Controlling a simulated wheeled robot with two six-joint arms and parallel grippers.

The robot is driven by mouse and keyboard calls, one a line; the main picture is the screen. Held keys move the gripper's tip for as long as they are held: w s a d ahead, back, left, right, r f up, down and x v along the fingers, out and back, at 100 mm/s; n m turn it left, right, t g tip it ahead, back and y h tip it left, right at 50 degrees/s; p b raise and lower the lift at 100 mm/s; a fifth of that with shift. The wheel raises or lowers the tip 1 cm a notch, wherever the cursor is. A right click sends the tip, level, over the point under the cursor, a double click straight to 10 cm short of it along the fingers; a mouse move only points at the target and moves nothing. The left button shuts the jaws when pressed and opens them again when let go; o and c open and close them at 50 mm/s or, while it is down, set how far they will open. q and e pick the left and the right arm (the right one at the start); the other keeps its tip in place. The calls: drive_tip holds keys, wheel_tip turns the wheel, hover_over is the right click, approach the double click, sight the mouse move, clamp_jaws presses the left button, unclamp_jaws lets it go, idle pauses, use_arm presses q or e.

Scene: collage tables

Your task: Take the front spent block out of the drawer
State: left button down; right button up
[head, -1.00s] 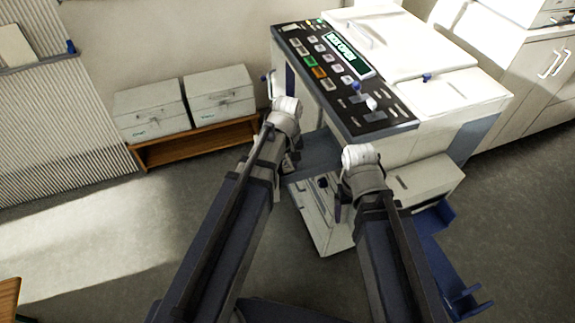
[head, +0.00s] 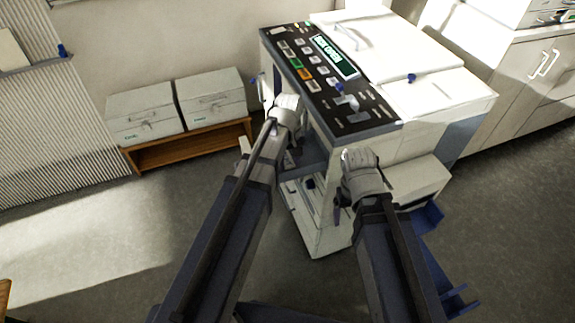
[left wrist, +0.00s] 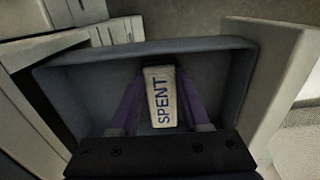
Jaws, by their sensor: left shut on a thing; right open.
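A pale block marked SPENT (left wrist: 160,98) shows in the left wrist view. My left gripper (left wrist: 160,85) is shut on it, with a purple finger on each side. The blue-grey drawer (left wrist: 95,80) lies around and beneath the block in that view; how high the block is above its floor I cannot tell. In the head view my left gripper (head: 290,160) is at the copier's front, by the drawer (head: 314,152), and its wrist hides the block. My right gripper (head: 343,198) is open beside the copier's front, to the right of the left one.
The white copier (head: 410,150) with its dark button panel (head: 330,80) stands close in front of both arms. A white open door or panel (head: 318,238) is low between the arms. Boxes (head: 210,98) sit on a low wooden shelf (head: 190,150) at left. Floor at left is clear.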

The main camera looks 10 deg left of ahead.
sight(292, 163)
use_arm(q)
drive_tip(key=shift+w+d, duration=0.25)
drive_tip(key=shift+d, duration=0.15)
use_arm(e)
drive_tip(key=shift+d, duration=0.35)
use_arm(q)
drive_tip(key=shift+c, duration=1.5)
unclamp_jaws()
drive_tip(key=shift+r, duration=0.1)
use_arm(e)
drive_tip(key=shift+r, duration=0.1)
use_arm(q)
wheel_tip(292, 163, up, 8)
drive_tip(key=p, duration=0.8)
drive_tip(key=shift+f, duration=0.2)
use_arm(e)
wheel_tip(292, 163, up, 8)
drive_tip(key=shift+f, duration=0.2)
